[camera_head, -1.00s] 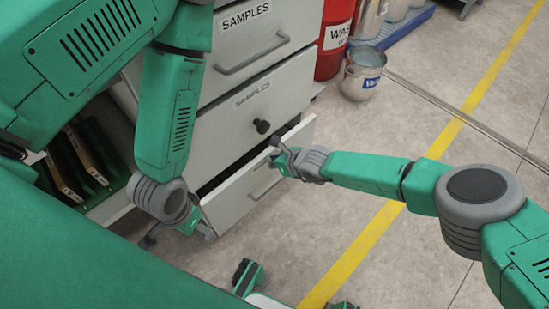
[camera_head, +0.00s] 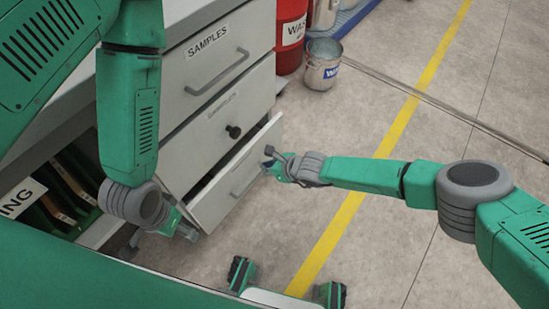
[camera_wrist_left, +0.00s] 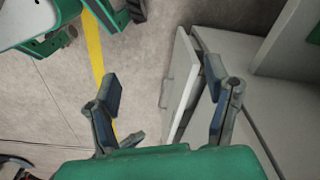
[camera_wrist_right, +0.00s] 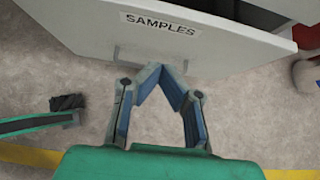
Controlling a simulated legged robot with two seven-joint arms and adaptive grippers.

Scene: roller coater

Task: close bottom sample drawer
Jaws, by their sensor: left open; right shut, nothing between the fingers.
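The bottom sample drawer (camera_head: 238,180) is partly pulled out of the grey cabinet, with a dark gap behind its front panel. My right gripper (camera_head: 270,161) is shut and empty at the right end of this panel. The right wrist view shows its fingertips (camera_wrist_right: 162,74) close to the panel labelled SAMPLES (camera_wrist_right: 215,48); whether they touch it is unclear. My left gripper (camera_head: 188,227) is at the panel's left end. In the left wrist view its fingers (camera_wrist_left: 162,76) are open, with the panel edge (camera_wrist_left: 180,80) between them; contact is unclear.
The middle drawer (camera_head: 222,125) with a dark knob and the upper drawer (camera_head: 212,65) look shut. A shelf with upright boards (camera_head: 62,195) is at left. A red drum (camera_head: 290,35) and a metal bucket (camera_head: 321,66) stand behind right. The floor (camera_head: 350,135) at right is clear.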

